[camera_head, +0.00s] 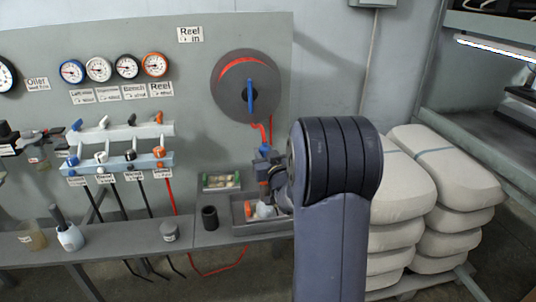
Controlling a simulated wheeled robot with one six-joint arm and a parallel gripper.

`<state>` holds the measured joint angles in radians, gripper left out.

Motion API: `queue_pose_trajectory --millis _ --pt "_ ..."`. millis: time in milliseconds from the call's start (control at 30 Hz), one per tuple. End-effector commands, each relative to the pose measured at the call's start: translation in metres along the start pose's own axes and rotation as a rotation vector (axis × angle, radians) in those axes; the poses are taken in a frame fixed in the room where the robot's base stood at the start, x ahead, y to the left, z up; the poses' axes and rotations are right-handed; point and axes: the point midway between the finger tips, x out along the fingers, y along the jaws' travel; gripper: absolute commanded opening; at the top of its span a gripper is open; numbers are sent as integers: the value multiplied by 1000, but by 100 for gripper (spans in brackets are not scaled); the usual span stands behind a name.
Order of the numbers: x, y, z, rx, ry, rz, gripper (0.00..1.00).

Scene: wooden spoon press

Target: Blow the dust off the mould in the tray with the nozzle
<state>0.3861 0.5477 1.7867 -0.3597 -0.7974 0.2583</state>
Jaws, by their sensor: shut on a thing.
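My gripper (272,186) is at the right end of the bench, partly hidden behind my arm. It appears shut on the blue and dark nozzle (265,154), near the red hose that comes down from the reel. The nozzle's tip cannot be made out. A shallow grey tray (238,219) lies just below and beside my gripper, with small orange and white items in it. A small green-edged block with pale patches (221,181), perhaps the mould, lies behind the tray to the left. Dust is too small to tell.
A dark cup (210,218) stands left of the tray. The hose reel (247,86) hangs on the panel above. Stacked pale sacks (405,200) stand to the right.

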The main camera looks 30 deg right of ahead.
Motion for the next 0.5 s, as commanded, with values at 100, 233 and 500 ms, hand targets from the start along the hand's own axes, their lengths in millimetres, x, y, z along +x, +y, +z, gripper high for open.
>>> queue_pose_trajectory --millis 100,233,500 --pt "1 -5 0 -1 4 -2 0" --pt "2 -9 0 -1 3 -2 0" --pt "3 -18 0 -1 4 -2 0"
